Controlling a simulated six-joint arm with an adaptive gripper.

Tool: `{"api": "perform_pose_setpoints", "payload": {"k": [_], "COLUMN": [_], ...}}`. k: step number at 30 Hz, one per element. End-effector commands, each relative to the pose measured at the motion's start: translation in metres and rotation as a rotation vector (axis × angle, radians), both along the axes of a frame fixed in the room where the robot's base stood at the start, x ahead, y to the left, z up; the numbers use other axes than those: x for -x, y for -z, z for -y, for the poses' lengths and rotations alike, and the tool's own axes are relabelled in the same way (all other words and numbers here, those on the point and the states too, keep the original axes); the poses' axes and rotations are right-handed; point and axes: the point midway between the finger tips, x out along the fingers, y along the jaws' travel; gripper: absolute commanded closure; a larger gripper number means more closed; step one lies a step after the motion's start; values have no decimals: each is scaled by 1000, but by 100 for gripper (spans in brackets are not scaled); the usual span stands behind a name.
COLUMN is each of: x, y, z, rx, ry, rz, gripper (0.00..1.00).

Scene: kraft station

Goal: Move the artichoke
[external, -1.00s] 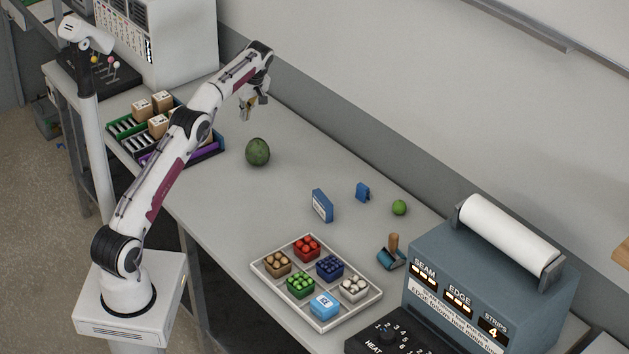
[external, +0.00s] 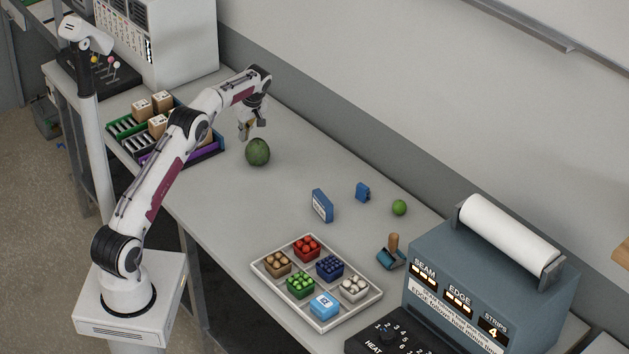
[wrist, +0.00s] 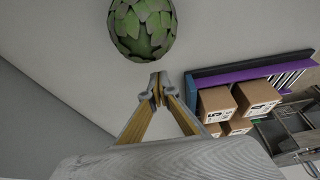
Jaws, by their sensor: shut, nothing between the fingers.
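The artichoke (external: 258,152) is a round, dark green, scaly ball on the table, right of the rack of boxes. My gripper (external: 247,134) is just behind it and a little higher in the external view. In the wrist view the artichoke (wrist: 143,28) is at the top, beyond the fingertips, with a visible gap between them. My gripper (wrist: 157,88) is shut there, its fingertips together and nothing held. The artichoke's upper edge is cut off in the wrist view.
A rack with cardboard boxes (external: 162,102) stands left of the artichoke. A blue-and-white box (external: 322,205), a small blue item (external: 362,192), a green ball (external: 400,207) and a white tray (external: 256,268) with colored containers are to the right. The table between is clear.

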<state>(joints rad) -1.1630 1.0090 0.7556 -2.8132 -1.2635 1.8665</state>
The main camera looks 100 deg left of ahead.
Motion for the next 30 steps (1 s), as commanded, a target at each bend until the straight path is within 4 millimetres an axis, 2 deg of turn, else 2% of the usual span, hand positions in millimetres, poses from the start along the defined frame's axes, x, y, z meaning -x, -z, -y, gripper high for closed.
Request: {"api": "perform_pose_setpoints", "payload": {"k": [9, 25, 30], "x": [-15, -18, -26], "y": [0, 1, 0], "z": [15, 18, 26], "rx": [2, 1, 1], "ry": [1, 0, 2], "rz": [0, 0, 0], "gripper": [100, 100, 100]}}
